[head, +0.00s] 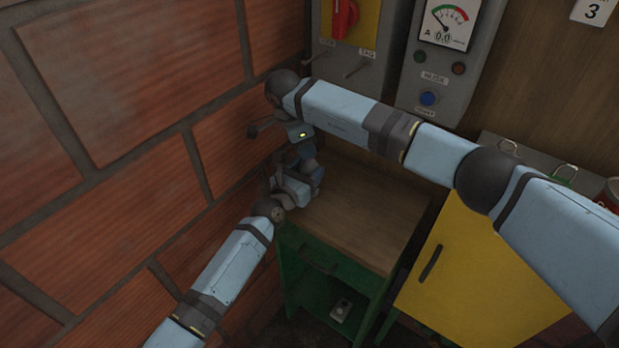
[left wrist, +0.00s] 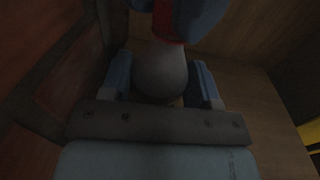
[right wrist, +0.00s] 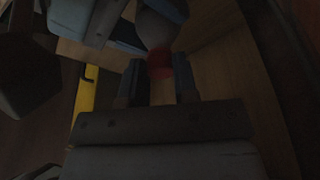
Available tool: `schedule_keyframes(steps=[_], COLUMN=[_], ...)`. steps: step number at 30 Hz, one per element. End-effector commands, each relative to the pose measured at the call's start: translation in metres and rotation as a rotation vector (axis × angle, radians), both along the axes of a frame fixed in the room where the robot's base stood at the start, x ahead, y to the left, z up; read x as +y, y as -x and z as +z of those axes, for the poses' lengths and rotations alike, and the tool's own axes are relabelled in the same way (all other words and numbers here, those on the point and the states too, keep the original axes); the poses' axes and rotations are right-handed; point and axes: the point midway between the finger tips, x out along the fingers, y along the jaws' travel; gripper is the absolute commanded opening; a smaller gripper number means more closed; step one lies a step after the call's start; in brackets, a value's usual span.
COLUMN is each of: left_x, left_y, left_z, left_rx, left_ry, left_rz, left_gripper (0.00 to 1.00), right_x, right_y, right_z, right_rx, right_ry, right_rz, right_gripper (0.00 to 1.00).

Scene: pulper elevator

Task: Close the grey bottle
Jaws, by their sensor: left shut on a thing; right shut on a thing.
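The grey bottle (left wrist: 160,72) is rounded and stands between the fingers of my left gripper (left wrist: 163,88), which is shut on it. A red band (left wrist: 168,38) circles the bottle's narrow top. In the right wrist view the bottle (right wrist: 156,28) and its red top (right wrist: 159,63) lie just beyond my right gripper (right wrist: 159,85). My right gripper is shut on a small piece at the bottle's mouth, too dark to make out clearly. In the head view my right gripper (head: 303,152) is directly above my left gripper (head: 292,190), and they mostly hide the bottle.
A wooden-topped green table (head: 375,215) is below the grippers. A brick wall (head: 120,130) is close on the left. Grey control boxes (head: 430,105) hang behind. A yellow cabinet (head: 480,270) stands to the right. The tabletop's right part is clear.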

Motion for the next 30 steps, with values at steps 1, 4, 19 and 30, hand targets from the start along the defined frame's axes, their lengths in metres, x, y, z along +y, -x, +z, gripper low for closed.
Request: schedule_keyframes(steps=[1,4,19,30], left_x=[-0.006,-0.006,-0.003,-0.002], left_y=[0.003,0.003,0.002,0.001], left_z=[-0.001,-0.001,-0.001,-0.001], left_rx=[0.0,0.0,0.0,0.0], left_ry=[-0.001,-0.001,-0.001,-0.001], left_rz=[-0.009,-0.01,-0.005,-0.003], left_gripper=[0.0,0.0,0.0,0.0], right_x=[0.001,0.001,0.001,0.0], right_y=[-0.001,-0.001,-0.001,-0.001], right_z=[0.002,0.002,0.001,0.036], right_rx=[-0.007,-0.007,-0.005,-0.005], right_ry=[-0.004,-0.005,-0.004,-0.003], right_rz=[-0.01,-0.011,-0.009,-0.009], right_gripper=[0.0,0.0,0.53,0.53])
